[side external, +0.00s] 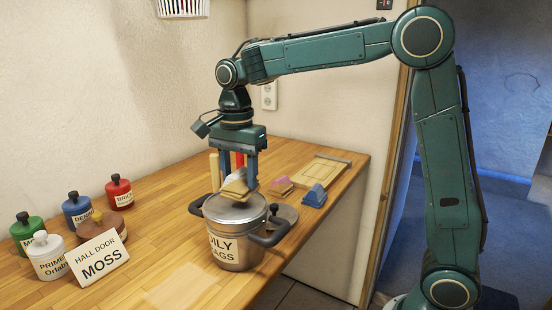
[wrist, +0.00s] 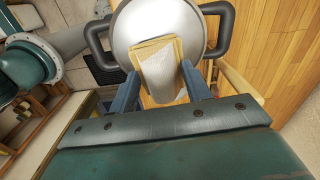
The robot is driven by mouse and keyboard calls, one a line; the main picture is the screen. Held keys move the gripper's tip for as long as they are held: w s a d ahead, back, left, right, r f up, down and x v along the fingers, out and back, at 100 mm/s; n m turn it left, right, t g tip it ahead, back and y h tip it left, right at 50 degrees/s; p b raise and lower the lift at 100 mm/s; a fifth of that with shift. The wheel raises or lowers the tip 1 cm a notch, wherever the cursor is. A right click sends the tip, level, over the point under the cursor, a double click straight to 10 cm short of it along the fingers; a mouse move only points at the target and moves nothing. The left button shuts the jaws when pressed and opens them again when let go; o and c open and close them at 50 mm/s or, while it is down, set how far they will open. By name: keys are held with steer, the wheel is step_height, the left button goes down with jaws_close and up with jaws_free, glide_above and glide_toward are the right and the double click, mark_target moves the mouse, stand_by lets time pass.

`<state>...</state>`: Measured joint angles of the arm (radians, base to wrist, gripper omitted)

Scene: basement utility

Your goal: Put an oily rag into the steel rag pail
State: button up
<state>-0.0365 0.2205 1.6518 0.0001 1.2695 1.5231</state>
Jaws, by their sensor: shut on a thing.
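My gripper (side external: 237,182) points down over the pail and is shut on a folded tan rag (side external: 235,190). The rag is at or just above the pail's top; contact is unclear. In the wrist view the rag (wrist: 157,58) lies between my fingertips (wrist: 160,75), against the pale round top of the pail (wrist: 130,30). A grey disc with a dark knob, like a lid (side external: 286,214), lies beside the pail.
A pink rag (side external: 280,182) and a blue rag (side external: 315,196) lie right of the pail, near a flat wooden board (side external: 318,172). Several paint bottles and a "HALL DOOR MOSS" card (side external: 98,258) stand at the left. The bench (side external: 165,215) is clear between them and the pail.

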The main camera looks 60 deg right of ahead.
mark_target(239, 171)
steer(key=shift+f, duration=1.4)
steer(key=o, duration=1)
steer(key=shift+o, duration=0.2)
steer(key=shift+r, duration=0.15)
step_height(239, 171, up, 14)
steer(key=shift+f, duration=0.2)
